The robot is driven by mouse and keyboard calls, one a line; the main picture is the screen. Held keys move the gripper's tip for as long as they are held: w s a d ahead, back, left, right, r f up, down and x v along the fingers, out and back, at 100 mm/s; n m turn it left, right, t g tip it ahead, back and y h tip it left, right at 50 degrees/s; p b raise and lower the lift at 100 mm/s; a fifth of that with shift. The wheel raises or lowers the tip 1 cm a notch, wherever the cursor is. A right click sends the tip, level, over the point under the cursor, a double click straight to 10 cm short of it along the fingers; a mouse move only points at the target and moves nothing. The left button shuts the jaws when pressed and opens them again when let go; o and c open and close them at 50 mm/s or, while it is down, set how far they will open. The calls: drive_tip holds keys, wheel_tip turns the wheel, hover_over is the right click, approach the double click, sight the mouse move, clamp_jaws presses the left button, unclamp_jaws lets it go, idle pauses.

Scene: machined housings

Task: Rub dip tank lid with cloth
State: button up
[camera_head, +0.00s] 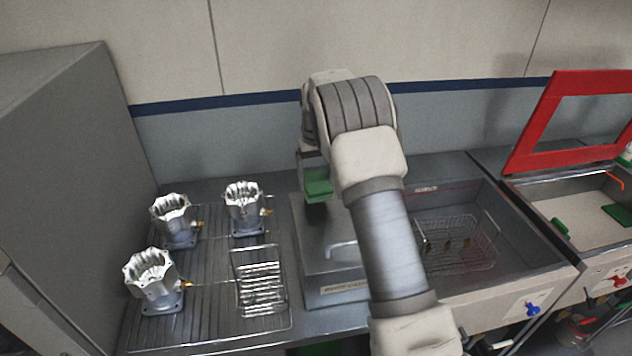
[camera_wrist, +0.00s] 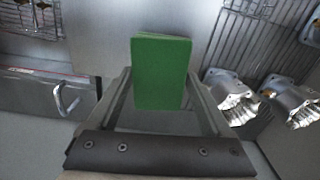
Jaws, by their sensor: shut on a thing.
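A green cloth (camera_head: 318,187), folded into a flat block, is held in my gripper (camera_head: 316,172). In the wrist view the cloth (camera_wrist: 160,72) stands between the two fingers of my gripper (camera_wrist: 160,88), which is shut on it. The dip tank lid (camera_head: 318,240) looks like a plain grey metal plate with a bar handle (camera_head: 343,252), left of the open tank. My arm hides part of it. The cloth is over the back part of the lid; I cannot tell whether it touches. The handle also shows in the wrist view (camera_wrist: 66,101).
Several silver housings (camera_head: 160,282) stand on a wire rack (camera_head: 210,325) at left, beside a small wire basket (camera_head: 260,285). The open tank (camera_head: 520,255) at right holds a wire basket (camera_head: 470,258). A raised red frame (camera_head: 535,125) stands farther right. A wall closes the back.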

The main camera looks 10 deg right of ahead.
drive_tip(key=shift+r+p, duration=0.45)
drive_tip(key=shift+r, duration=0.7)
drive_tip(key=shift+r+p, duration=1.1)
drive_tip(key=shift+r, duration=0.45)
